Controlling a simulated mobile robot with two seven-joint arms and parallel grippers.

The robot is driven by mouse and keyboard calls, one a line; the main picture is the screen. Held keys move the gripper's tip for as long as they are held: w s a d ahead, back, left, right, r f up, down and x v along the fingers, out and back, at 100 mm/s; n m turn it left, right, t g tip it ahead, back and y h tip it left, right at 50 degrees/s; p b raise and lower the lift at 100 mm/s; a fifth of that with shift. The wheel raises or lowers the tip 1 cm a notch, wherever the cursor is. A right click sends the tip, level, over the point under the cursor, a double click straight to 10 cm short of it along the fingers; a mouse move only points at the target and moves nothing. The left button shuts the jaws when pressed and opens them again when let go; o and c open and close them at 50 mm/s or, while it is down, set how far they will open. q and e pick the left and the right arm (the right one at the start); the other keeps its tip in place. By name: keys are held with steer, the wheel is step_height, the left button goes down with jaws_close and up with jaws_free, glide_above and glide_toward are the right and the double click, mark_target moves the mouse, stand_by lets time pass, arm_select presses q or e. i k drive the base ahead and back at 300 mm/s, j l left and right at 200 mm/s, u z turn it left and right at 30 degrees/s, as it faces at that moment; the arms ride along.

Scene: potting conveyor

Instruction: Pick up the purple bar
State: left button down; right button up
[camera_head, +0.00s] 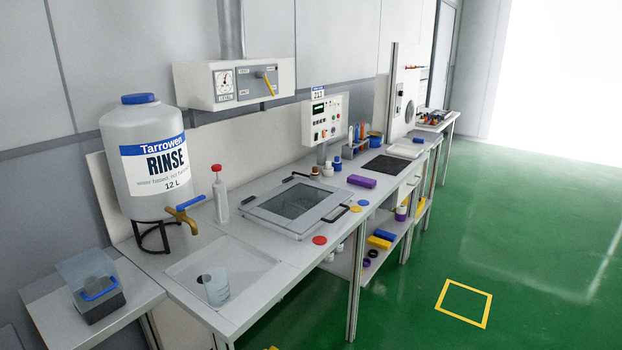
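The purple bar (362,181) lies flat on the workbench top, in the middle right of the head view. It is a short block, lying between the hatch with the glass window and the dark square panel. Nothing covers it. Neither of my grippers shows in the head view.
The bench (276,295) carries a sink (245,266), a rinse tank (140,118), a hatch (295,208), a dark panel (386,165) and small bottles (337,164). Coloured discs (320,240) lie near the front edge. A lower shelf holds blocks (379,242). The green floor (545,215) is clear.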

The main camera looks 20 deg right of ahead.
mark_target(360, 181)
steer(key=i+l+u, duration=0.2)
steer(key=l+u, duration=0.2)
steer(key=l, duration=0.15)
steer(key=i+l+u, duration=0.2)
steer(key=l+u, duration=0.15)
steer(key=l, duration=0.35)
steer(key=i+l+u, duration=0.1)
steer(key=l, duration=0.4)
steer(key=i+l, duration=0.1)
steer(key=l, duration=0.5)
steer(key=i+l+u, duration=0.1)
steer(key=l, duration=0.55)
steer(key=i+l, duration=0.1)
steer(key=l, duration=0.5)
steer(key=u, duration=0.05)
